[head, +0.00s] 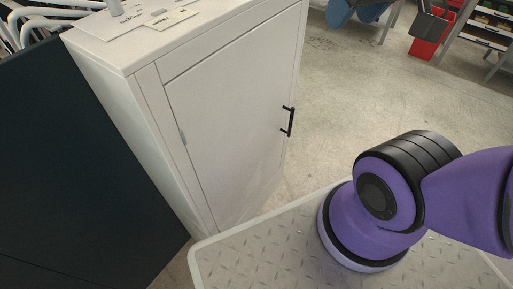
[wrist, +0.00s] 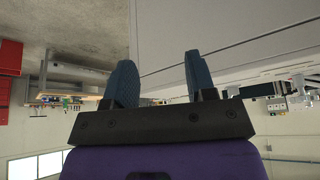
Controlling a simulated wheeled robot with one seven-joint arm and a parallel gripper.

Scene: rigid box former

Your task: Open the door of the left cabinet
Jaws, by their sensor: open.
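The white cabinet (head: 120,100) stands at the left of centre in the head view. Its door (head: 225,120) looks closed, flush in the frame, with a black bar handle (head: 288,121) near its right edge and a hinge on its left side. In the wrist view, which appears upside down, my gripper (wrist: 157,80) is open and empty, with two blue-grey fingers apart. A pale panel (wrist: 225,30) fills the wrist view's upper right beyond the fingers; I cannot tell which part of the cabinet it is. My gripper is not in the head view, and the handle does not show in the wrist view.
A dark panel (head: 70,160) stands against the cabinet's left. Papers (head: 174,18) lie on the cabinet top. A red bin (head: 430,35) and shelves are at the far right. Bare concrete floor (head: 350,90) lies right of the cabinet.

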